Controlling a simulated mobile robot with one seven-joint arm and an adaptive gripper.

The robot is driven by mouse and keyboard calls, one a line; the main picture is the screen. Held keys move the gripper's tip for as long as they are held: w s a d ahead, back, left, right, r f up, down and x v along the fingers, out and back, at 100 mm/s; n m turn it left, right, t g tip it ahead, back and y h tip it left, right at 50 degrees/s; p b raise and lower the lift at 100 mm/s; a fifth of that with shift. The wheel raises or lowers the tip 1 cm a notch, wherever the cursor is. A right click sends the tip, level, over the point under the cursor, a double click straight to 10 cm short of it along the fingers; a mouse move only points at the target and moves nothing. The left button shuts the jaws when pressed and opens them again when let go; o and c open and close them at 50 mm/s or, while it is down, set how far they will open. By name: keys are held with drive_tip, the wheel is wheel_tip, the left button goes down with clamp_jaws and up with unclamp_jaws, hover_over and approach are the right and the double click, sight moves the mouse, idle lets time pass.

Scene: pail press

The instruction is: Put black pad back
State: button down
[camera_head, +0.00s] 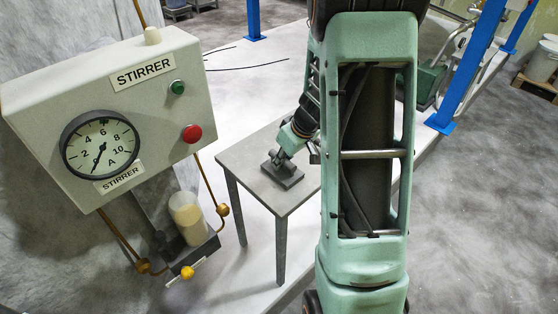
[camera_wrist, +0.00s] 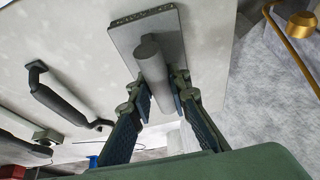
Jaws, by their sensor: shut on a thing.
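The black pad (camera_head: 284,178) shows in the head view as a dark flat block at the small grey table (camera_head: 252,160), under my gripper (camera_head: 283,160). In the wrist view the pad (camera_wrist: 196,45) is a rectangular plate with a speckled dark edge and a thick grey cylindrical handle (camera_wrist: 150,62). My gripper (camera_wrist: 161,95) is shut on this handle, one finger on each side. The pad looks flat against or just above the table top; I cannot tell whether it touches.
A dark bar-shaped handle (camera_wrist: 58,98) shows left of the pad in the wrist view. The stirrer control box (camera_head: 150,110) stands left of the table, with a jar (camera_head: 187,218) below it. A blue post (camera_head: 468,65) stands at the right.

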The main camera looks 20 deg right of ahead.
drive_tip(key=shift+f, duration=0.1)
drive_tip(key=c, duration=1.8)
unclamp_jaws()
drive_tip(key=shift+r, duration=0.25)
drive_tip(key=v, duration=1.2)
drive_tip(key=shift+d+f+p, duration=0.1)
drive_tip(key=shift+p, duration=0.25)
